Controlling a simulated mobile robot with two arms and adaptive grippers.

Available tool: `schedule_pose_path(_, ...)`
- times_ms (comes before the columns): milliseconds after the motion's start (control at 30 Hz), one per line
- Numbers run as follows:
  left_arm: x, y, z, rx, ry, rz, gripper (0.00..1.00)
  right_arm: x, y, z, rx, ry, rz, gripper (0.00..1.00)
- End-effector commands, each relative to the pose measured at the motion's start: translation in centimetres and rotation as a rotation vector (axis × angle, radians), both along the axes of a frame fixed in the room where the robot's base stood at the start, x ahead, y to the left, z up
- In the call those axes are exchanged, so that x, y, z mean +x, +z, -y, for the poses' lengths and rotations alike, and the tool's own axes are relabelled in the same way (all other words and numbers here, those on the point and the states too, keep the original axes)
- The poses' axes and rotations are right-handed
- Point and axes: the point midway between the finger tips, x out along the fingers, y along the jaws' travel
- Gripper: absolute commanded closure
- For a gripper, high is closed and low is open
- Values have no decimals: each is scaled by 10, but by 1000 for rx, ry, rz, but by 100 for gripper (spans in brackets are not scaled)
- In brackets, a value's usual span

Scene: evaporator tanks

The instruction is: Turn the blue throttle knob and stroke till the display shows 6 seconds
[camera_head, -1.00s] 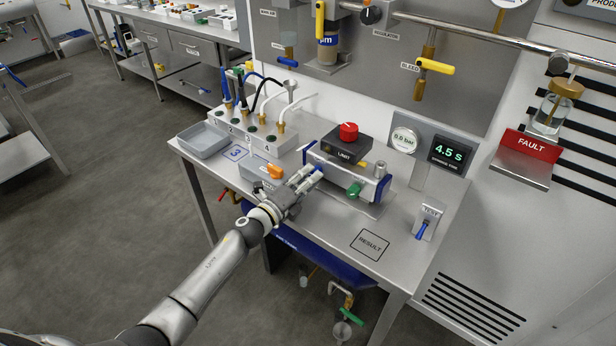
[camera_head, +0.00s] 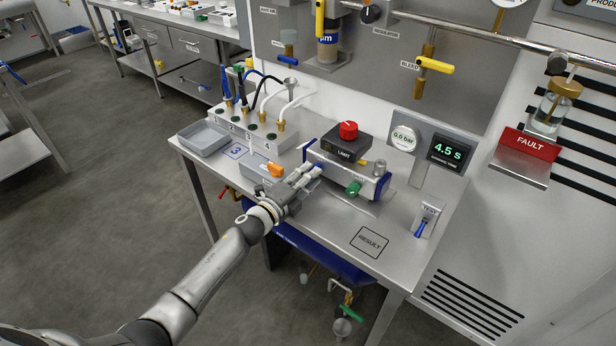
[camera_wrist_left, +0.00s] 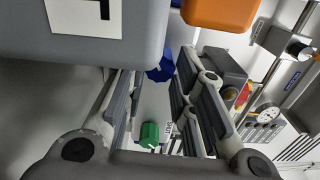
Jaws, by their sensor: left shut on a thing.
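My left gripper (camera_head: 314,172) reaches in from the left and is shut on the blue throttle knob (camera_wrist_left: 160,70) at the near left end of the valve unit (camera_head: 345,180). In the left wrist view the knob shows between the fingertips; in the head view the fingers mostly cover it. The display (camera_head: 447,151) on the right reads 4.5 s in green digits. A blue lever (camera_head: 421,229) stands on a small labelled plate at the table's right side. A green knob (camera_head: 354,188) sits on the unit's front, also seen in the left wrist view (camera_wrist_left: 149,135). My right gripper is out of view.
A red knob (camera_head: 348,130) tops the dark LIMIT box behind the valve unit. A round gauge (camera_head: 404,138) stands left of the display. An orange part (camera_head: 275,170) and a grey tray (camera_head: 204,138) lie left of the gripper. The marked RESULT square (camera_head: 369,242) is empty.

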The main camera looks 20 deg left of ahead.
Motion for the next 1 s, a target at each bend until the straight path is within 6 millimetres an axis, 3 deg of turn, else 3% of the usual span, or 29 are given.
schedule_pose_path(100, -1, -2, 0, 2, 0, -2, 65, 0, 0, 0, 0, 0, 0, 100)
schedule_pose_path(533, -6, -1, -3, 2, 0, 0, 65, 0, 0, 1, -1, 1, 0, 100)
schedule_pose_path(1000, -78, -2, -28, 1, 0, -4, 65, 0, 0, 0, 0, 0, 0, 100)
